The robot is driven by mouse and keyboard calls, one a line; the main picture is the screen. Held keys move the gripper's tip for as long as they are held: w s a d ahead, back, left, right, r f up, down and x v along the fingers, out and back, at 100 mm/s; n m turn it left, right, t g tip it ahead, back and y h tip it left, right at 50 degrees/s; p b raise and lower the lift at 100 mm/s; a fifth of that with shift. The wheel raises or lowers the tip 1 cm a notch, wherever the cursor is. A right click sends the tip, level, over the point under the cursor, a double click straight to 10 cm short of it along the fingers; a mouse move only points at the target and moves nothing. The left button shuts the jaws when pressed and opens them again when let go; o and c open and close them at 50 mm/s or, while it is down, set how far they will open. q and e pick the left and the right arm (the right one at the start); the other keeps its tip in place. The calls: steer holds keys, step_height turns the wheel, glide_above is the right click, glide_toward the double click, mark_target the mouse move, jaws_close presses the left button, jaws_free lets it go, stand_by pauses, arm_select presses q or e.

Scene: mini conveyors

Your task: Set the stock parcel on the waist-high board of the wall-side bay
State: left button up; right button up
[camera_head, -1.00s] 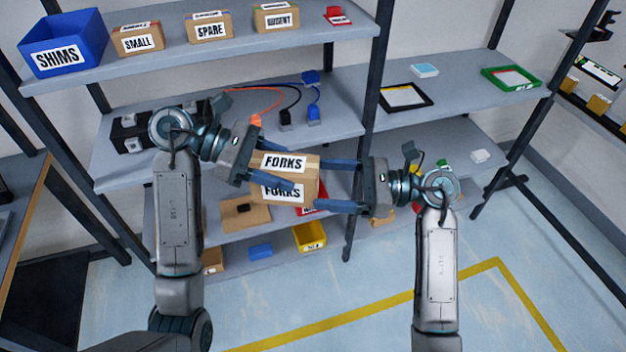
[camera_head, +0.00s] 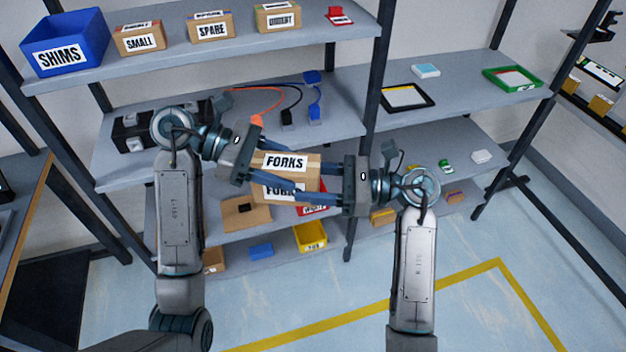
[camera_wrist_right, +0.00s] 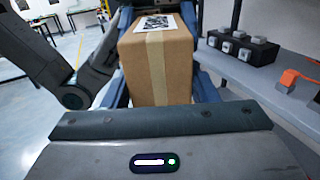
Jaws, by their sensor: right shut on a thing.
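The stock parcel, a brown carton labelled FORKS (camera_head: 293,172), is held in the air in front of the shelving. In the head view, my left gripper (camera_head: 283,168) comes from the left with its fingers along two sides of the carton, apparently closed on it. My right gripper (camera_head: 312,184) comes from the right and is shut on the carton's right end. In the right wrist view, the carton (camera_wrist_right: 160,65) sits between the blue fingers. The right-hand bay has an upper board (camera_head: 455,98) and a lower board (camera_head: 425,152); which is waist-high I cannot tell.
The upper right board carries a black-framed tray (camera_head: 406,96), a light-blue item (camera_head: 425,70) and a green tray (camera_head: 512,78), with bare room between. A dark post (camera_head: 377,70) divides the bays. The left bay holds a blue SHIMS bin (camera_head: 63,43), cartons and cables.

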arm_select(q)
steer(key=o, duration=0.5)
steer(key=shift+c, duration=0.2)
